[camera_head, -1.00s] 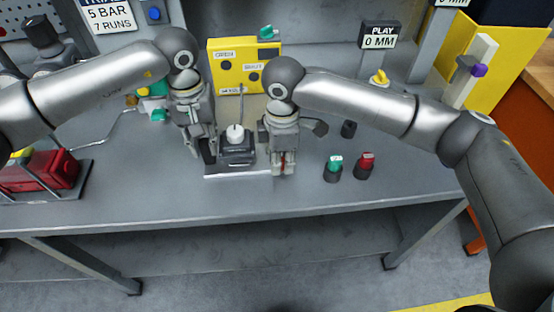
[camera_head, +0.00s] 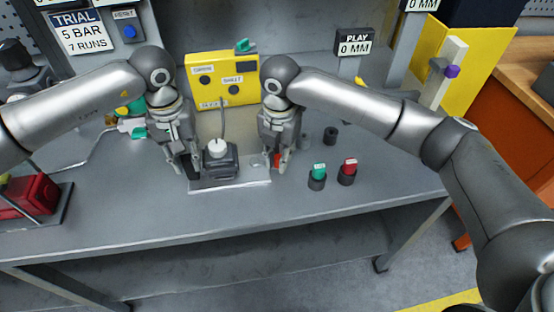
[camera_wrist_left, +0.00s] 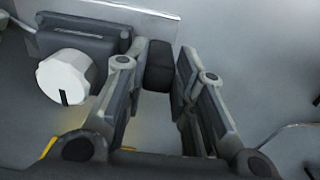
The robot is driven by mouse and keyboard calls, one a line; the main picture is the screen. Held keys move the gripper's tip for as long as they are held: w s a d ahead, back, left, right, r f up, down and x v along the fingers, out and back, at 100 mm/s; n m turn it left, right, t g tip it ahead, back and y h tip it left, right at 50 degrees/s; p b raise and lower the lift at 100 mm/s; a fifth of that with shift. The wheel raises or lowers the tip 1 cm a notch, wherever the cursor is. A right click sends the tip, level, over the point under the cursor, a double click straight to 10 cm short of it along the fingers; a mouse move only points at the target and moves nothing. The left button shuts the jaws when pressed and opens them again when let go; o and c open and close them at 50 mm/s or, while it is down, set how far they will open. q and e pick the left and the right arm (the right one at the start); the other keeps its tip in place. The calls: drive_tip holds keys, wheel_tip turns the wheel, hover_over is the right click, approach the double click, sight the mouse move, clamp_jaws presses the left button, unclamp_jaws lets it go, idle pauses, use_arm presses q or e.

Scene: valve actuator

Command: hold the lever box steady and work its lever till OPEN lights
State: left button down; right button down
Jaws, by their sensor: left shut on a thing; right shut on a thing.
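The lever box (camera_head: 220,160) is a dark box with a white knob (camera_head: 217,147), on a light plate (camera_head: 230,185) on the bench. In the left wrist view the box (camera_wrist_left: 85,32) and knob (camera_wrist_left: 66,77) are beside my fingers. My left gripper (camera_head: 187,172) is shut on a dark block (camera_wrist_left: 158,65) at the box's left side. My right gripper (camera_head: 281,165) is shut on the red-marked lever (camera_head: 277,160), right of the box; fingers hide most of it. Behind stands a yellow panel (camera_head: 215,88) with labels and dark round lamps; none looks lit.
A green button (camera_head: 318,170) and a red button (camera_head: 349,166) stand to the right, with a black cylinder (camera_head: 330,135) behind. A PLAY 0 MM sign (camera_head: 353,41) is at the back. A red block (camera_head: 28,195) sits at the left. The front bench strip is clear.

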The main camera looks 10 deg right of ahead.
drive_tip(key=shift+w+d+n, duration=0.15)
drive_tip(key=shift+w+n, duration=0.35)
drive_tip(key=shift+n, duration=0.4)
drive_tip(key=c, duration=1.3)
unclamp_jaws()
drive_tip(key=shift+c, duration=0.2)
drive_tip(key=shift+r, duration=0.15)
wheel_tip(320, 180, up, 12)
